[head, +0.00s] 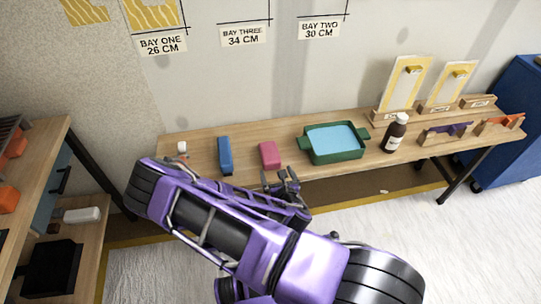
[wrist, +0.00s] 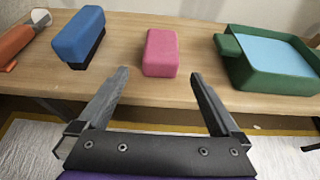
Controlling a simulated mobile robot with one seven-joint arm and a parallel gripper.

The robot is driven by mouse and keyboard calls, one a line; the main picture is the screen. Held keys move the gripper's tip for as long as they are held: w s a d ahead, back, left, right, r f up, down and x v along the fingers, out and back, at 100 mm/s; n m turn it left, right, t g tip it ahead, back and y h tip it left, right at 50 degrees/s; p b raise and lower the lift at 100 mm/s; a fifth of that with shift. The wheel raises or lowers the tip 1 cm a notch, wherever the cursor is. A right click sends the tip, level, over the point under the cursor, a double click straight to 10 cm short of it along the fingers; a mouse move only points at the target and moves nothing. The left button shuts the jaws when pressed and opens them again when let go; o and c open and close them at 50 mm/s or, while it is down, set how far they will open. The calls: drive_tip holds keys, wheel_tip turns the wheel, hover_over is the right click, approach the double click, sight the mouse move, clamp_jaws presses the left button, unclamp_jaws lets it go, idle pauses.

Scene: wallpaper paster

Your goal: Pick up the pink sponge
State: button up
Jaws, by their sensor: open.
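The pink sponge (head: 269,155) lies on the wooden bench, between a blue block and a green tray. In the wrist view the pink sponge (wrist: 160,52) sits ahead of my gripper, near the middle between the two fingers. My gripper (wrist: 158,78) is open and empty, with its fingertips just short of the sponge at the bench's front edge. In the head view my gripper (head: 283,180) is just in front of the sponge, and part of the sponge's lower side is close to the fingers. I see no contact.
The blue block (wrist: 78,34) with a dark base stands left of the sponge. The green tray (wrist: 268,76) holding light blue liquid stands to the right. A brown bottle (head: 395,132) stands beyond it.

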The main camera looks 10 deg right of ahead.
sight(271, 154)
drive_tip(key=x, duration=0.7)
drive_tip(key=shift+w+f+b, duration=0.1)
drive_tip(key=shift+w+b, duration=0.2)
drive_tip(key=shift+b, duration=0.05)
drive_tip(key=w, duration=0.4)
drive_tip(key=shift+w+d+f, duration=0.15)
drive_tip(key=shift+w+f, duration=0.15)
drive_tip(key=shift+w, duration=0.05)
drive_tip(key=shift+w+f, duration=0.2)
drive_tip(key=shift+w, duration=0.3)
drive_tip(key=c, duration=1.2)
